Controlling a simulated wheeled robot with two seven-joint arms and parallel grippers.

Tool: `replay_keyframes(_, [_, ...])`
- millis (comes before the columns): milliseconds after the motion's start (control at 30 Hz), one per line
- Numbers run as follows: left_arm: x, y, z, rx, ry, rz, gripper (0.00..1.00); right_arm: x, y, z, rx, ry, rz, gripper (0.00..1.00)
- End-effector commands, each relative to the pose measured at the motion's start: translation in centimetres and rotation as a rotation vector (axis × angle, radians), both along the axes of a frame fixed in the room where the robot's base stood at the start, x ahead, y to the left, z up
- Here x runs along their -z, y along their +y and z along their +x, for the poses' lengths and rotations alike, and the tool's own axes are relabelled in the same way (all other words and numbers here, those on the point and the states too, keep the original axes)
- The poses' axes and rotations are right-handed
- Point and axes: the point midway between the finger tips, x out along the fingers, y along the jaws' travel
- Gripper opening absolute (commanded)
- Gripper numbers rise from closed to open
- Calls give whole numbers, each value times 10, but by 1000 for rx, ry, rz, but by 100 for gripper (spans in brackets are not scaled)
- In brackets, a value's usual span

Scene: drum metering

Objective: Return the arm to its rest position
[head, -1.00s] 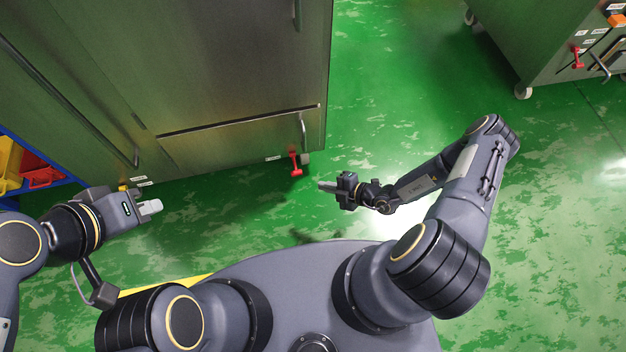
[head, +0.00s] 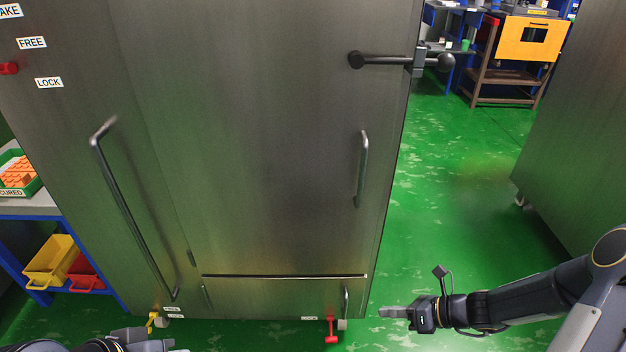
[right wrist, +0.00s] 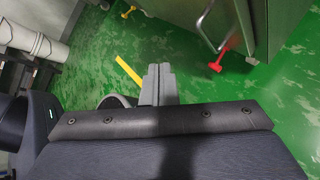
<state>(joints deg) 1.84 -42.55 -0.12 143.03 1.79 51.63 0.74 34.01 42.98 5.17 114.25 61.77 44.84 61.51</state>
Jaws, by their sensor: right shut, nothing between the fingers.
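My right gripper (head: 394,312) is shut and empty, at the lower right of the head view. It is held above the green floor, to the right of the large steel cabinet's bottom corner. In the right wrist view its two grey fingers (right wrist: 159,84) lie together with nothing between them. My left gripper (head: 150,343) shows only in part at the bottom edge of the head view, near the cabinet's base; its finger state cannot be made out.
The steel cabinet (head: 270,180) with long handles fills the middle. A red pedal (head: 331,330) and a yellow pedal (head: 153,320) stick out at its base. Yellow and red bins (head: 50,261) stand at left. Green floor (head: 450,180) is open between it and another cabinet (head: 575,140) at right.

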Motion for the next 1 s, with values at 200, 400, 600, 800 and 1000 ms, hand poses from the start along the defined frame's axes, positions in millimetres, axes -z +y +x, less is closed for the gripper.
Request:
replay_keyframes(200, [0, 0, 0, 0, 0, 0, 0, -106, 5, -39, -483, -532, -343, 0])
replay_keyframes(400, [0, 0, 0, 0, 0, 0, 0, -168, 6, -95, -919, -962, -651, 0])
replay_keyframes(600, [0, 0, 0, 0, 0, 0, 0, -197, -2, -144, -1289, -1277, -921, 0])
replay_keyframes(800, [0, 0, 0, 0, 0, 0, 0, -206, -11, -173, -1534, -1449, -1108, 0])
replay_keyframes(1000, [0, 0, 0, 0, 0, 0, 0, -209, -20, -194, -1735, -1563, -1273, 0])
